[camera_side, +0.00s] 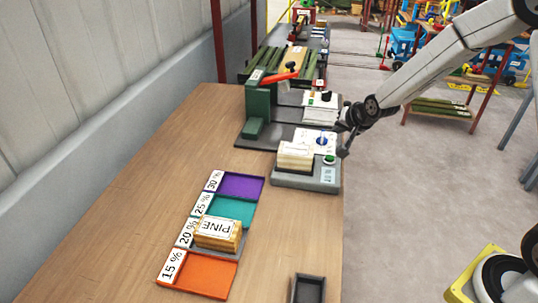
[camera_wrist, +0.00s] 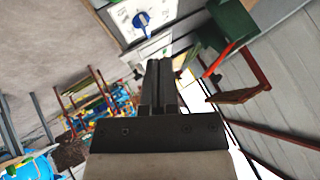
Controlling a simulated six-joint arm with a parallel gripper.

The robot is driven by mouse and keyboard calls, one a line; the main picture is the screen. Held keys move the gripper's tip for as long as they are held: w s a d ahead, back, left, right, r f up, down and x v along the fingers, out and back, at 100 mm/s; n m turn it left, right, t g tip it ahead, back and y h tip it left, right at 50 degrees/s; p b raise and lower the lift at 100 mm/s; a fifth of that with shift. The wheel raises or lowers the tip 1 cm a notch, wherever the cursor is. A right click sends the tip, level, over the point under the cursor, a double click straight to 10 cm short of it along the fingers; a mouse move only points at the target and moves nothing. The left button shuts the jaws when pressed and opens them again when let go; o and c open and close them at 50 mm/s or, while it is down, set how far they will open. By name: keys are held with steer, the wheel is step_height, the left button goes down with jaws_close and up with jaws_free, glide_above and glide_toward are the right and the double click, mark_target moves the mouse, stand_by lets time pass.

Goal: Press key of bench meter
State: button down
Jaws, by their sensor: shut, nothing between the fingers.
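The bench meter (camera_side: 300,181) is a grey box near the table's right edge in the side view. A pale stack of wood (camera_side: 295,157) sits on its left part. A round green key (camera_side: 329,159) is on its right part, above a small display (camera_side: 328,175). My gripper (camera_side: 344,151) is shut and empty, just right of and slightly above the key in the picture; I cannot tell the exact gap. In the wrist view my shut fingers (camera_wrist: 158,82) point away from the camera. The key is not visible there.
A white panel with a blue knob (camera_side: 321,140) stands just behind the meter; the knob also shows in the wrist view (camera_wrist: 143,20). A green press with an orange lever (camera_side: 280,78) is farther back. Coloured trays (camera_side: 240,186) and a PINE block (camera_side: 218,232) lie in front.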

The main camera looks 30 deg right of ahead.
mark_target(331, 159)
steer(key=shift+w+d+m+t, duration=0.15)
steer(key=shift+w+d+m, duration=0.2)
steer(key=shift+w, duration=0.25)
steer(key=shift+w+d+m+t, duration=0.15)
steer(key=shift+w+d+m, duration=0.2)
steer(key=shift+w, duration=0.2)
steer(key=shift+a+f, duration=0.1)
steer(key=shift+f, duration=0.05)
steer(key=shift+f, duration=4.3)
steer(key=shift+f, duration=0.9)
steer(key=shift+r, duration=0.9)
steer(key=shift+r, duration=2.5)
